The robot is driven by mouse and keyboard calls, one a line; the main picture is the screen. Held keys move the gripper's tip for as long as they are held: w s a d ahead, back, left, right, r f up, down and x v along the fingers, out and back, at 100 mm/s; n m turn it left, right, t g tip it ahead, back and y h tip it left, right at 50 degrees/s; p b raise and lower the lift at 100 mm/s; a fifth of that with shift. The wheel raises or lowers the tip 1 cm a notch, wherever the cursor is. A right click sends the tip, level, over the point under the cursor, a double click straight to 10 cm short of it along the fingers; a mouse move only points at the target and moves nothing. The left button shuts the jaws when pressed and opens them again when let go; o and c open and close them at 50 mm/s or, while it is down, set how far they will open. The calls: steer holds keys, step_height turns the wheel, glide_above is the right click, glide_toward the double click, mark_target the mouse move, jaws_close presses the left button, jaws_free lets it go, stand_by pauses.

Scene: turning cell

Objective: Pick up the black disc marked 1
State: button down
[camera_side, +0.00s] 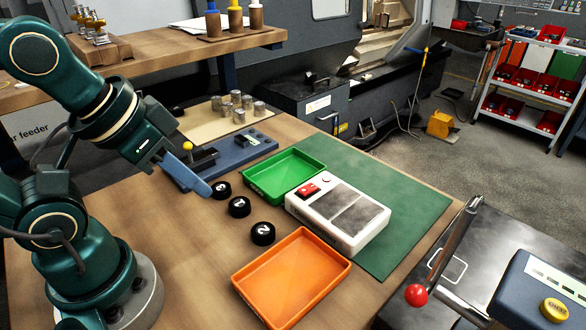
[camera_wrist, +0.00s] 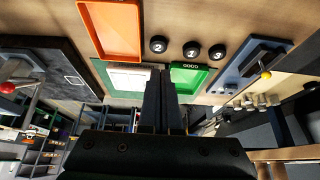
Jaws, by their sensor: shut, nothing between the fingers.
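Three black discs with white marks lie in a row on the wooden table: a far disc (camera_side: 222,190), a middle disc (camera_side: 240,207) and a near disc (camera_side: 262,234). The near one's mark looks like a sideways 2. I cannot read surely which disc bears the 1. In the wrist view they show as a left disc (camera_wrist: 158,45), a middle disc (camera_wrist: 190,50) and a right disc (camera_wrist: 221,53). My gripper (camera_side: 205,190) is shut and empty, its blue fingers slanting down just left of the far disc. Its height above the table is unclear. The fingers (camera_wrist: 162,78) also show in the wrist view.
An orange tray (camera_side: 291,279) stands at the front and a green tray (camera_side: 285,176) behind. A white scale-like box (camera_side: 338,216) lies on the green mat (camera_side: 405,210). A blue fixture (camera_side: 228,153) with a yellow-knobbed lever is behind the fingers.

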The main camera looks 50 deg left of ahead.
stand_by(0.4)
steer(key=shift+c, duration=0.9)
jaws_free()
steer(key=m+y, duration=1.1)
steer(key=m, duration=0.8)
glide_above(239, 207)
steer(key=s+d, duration=0.2)
steer(key=shift+g, duration=0.4)
steer(key=f, duration=0.9)
steer(key=shift+a+f, duration=0.2)
steer(key=shift+f, duration=0.2)
steer(key=d+f+m, duration=0.1)
steer(key=f+m+t, duration=0.1)
steer(key=f+m, duration=0.1)
steer(key=d+f+m+t, duration=0.1)
steer(key=m, duration=0.1)
steer(key=shift+s+d+f+y, duration=0.25)
steer(key=shift+d+f+y, duration=0.05)
steer(key=shift+f, duration=0.1)
steer(key=shift+x, duration=2.45)
